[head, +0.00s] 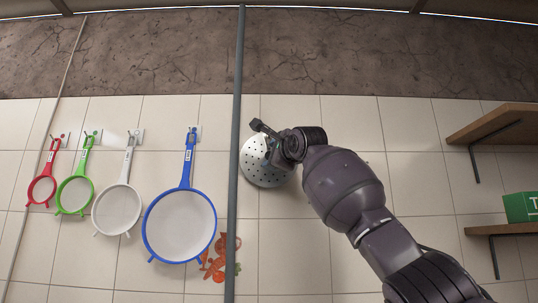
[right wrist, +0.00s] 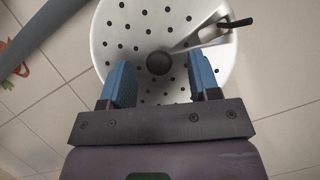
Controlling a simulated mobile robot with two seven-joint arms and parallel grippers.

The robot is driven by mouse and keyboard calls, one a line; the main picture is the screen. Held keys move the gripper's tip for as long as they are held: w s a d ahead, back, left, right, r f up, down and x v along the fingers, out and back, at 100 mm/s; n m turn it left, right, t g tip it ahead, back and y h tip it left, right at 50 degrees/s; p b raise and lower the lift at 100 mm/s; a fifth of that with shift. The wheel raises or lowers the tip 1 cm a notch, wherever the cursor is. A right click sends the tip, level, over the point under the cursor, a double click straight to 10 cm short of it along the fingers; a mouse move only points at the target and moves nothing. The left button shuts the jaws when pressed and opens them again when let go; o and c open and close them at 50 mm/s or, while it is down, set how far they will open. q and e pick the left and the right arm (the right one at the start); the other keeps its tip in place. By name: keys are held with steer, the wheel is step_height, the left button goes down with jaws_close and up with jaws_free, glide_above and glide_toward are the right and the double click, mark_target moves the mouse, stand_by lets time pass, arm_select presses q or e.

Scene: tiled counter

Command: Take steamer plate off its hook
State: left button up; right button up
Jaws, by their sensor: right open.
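The steamer plate (head: 254,170) is a round, pale metal disc with many small holes, flat against the tiled wall. In the right wrist view the plate (right wrist: 140,32) fills the upper middle and has a dark round knob (right wrist: 159,62) at its centre. A metal hook piece with a dark tip (right wrist: 228,24) shows over its upper right part. My right gripper (right wrist: 160,70) is open, its two blue fingers either side of the knob in the picture; I cannot tell whether they touch it. In the head view my right gripper (head: 268,146) covers the plate's right part. My left gripper is not in view.
A grey vertical pipe (head: 237,100) runs close left of the plate. Red (head: 42,189), green (head: 74,194), white (head: 117,209) and blue (head: 180,226) strainers hang farther left. Wooden shelves (head: 495,122) with a green box (head: 520,207) are at right.

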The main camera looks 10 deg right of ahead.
steer(key=shift+w, duration=0.15)
jaws_close()
arm_select(q)
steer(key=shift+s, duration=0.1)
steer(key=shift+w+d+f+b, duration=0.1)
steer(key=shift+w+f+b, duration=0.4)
steer(key=shift+b, duration=0.65)
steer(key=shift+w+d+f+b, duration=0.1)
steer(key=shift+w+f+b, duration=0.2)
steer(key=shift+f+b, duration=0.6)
arm_select(e)
steer(key=s+a+r, duration=0.1)
steer(key=s+r, duration=0.3)
steer(key=s, duration=0.3)
steer(key=s+a+r, duration=0.2)
steer(key=s+r, duration=0.2)
steer(key=s, duration=0.3)
arm_select(q)
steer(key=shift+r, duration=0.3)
steer(key=shift+b, duration=0.3)
